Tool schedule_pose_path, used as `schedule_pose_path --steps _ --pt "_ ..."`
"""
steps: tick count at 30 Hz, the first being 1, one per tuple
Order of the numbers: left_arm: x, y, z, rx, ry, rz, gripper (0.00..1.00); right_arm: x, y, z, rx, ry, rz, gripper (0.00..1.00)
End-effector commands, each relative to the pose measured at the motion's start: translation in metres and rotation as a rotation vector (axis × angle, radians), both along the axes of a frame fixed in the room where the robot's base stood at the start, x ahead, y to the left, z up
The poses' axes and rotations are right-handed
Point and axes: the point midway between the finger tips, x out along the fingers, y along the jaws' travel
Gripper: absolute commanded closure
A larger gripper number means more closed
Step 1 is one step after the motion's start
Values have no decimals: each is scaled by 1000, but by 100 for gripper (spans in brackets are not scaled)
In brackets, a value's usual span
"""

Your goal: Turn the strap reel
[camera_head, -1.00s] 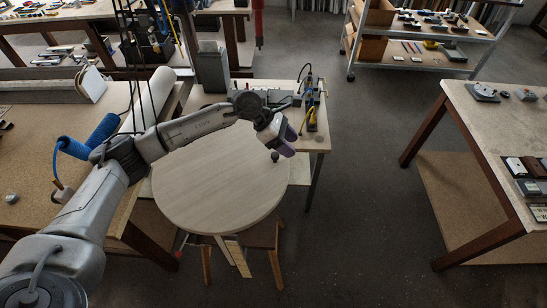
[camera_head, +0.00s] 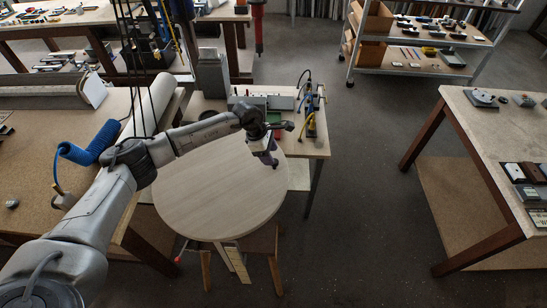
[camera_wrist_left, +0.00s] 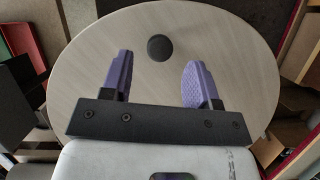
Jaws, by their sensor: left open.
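A large round pale wood disc (camera_head: 205,190) sits in the middle of the head view. It also fills much of the left wrist view (camera_wrist_left: 235,110). A dark round knob (camera_wrist_left: 159,47) stands on the disc; whether this is the strap reel I cannot tell for sure. My left gripper (camera_head: 270,158), with purple fingers, is over the disc's far right part and points down. In the left wrist view its fingers (camera_wrist_left: 159,62) are open and apart, with the knob just beyond and between their tips, not gripped. The knob is hard to make out in the head view. My right gripper is out of view.
A bench (camera_head: 318,145) with small devices and cables stands behind the disc. A brown bench with a blue coiled hose (camera_head: 95,145) is at left. A pale-topped table (camera_head: 475,135) is at right. The floor between is clear.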

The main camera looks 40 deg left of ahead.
Motion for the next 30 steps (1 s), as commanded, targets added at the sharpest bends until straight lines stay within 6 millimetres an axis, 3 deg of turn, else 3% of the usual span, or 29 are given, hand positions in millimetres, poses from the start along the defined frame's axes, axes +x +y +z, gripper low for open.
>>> schedule_pose_path --steps 9,21,30 --pt "6 -11 -29 0 0 0 45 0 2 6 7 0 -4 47" --pt "6 -12 -33 0 0 0 45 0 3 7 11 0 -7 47" --pt "6 -12 -33 0 0 0 72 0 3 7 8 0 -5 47"
